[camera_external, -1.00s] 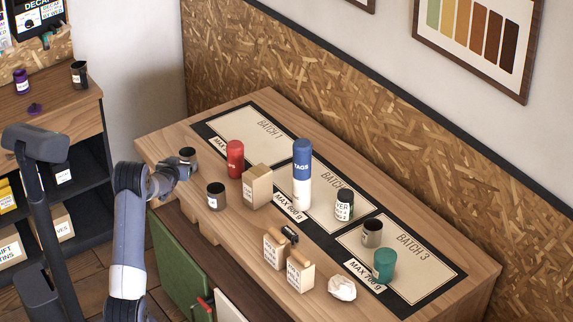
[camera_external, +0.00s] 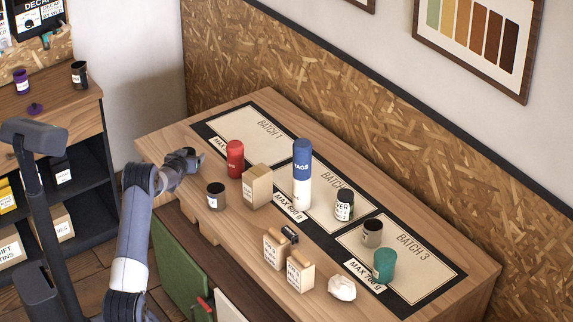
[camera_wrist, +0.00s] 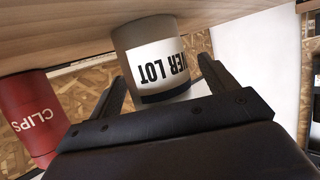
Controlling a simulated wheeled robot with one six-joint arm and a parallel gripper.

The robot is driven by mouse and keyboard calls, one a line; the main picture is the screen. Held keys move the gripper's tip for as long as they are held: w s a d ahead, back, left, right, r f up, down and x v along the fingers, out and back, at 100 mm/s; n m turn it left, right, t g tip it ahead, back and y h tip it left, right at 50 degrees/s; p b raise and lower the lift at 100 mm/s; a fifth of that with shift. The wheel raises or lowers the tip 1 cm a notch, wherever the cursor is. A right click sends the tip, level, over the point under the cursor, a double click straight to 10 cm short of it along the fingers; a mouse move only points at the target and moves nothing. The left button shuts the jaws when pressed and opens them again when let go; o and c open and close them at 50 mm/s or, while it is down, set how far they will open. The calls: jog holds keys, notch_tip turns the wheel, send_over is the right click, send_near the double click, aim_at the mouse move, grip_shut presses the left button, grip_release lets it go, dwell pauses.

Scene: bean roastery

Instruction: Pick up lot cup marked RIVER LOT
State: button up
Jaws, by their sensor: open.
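The lot cup (camera_wrist: 150,62) is a grey-brown cup with a white label; the readable part is "VER LOT", upside down in the wrist view, with the start of the word out of sight round the side. It stands on the table's left end. My gripper (camera_wrist: 162,72) is open, with one finger on each side of the cup; I cannot tell whether they touch it. In the external view my gripper (camera_external: 187,160) is at the table's left end and hides most of this cup.
A red CLIPS canister (camera_external: 235,158) stands near, also seen in the wrist view (camera_wrist: 28,112). A dark cup (camera_external: 216,196) and a cardboard box (camera_external: 257,185) stand close by. A blue-and-white TAGS bottle (camera_external: 302,175), a black jar (camera_external: 344,205) and a teal cup (camera_external: 384,264) stand farther right.

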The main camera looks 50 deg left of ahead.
jog(key=shift+c, duration=0.4)
jog(key=c, duration=1)
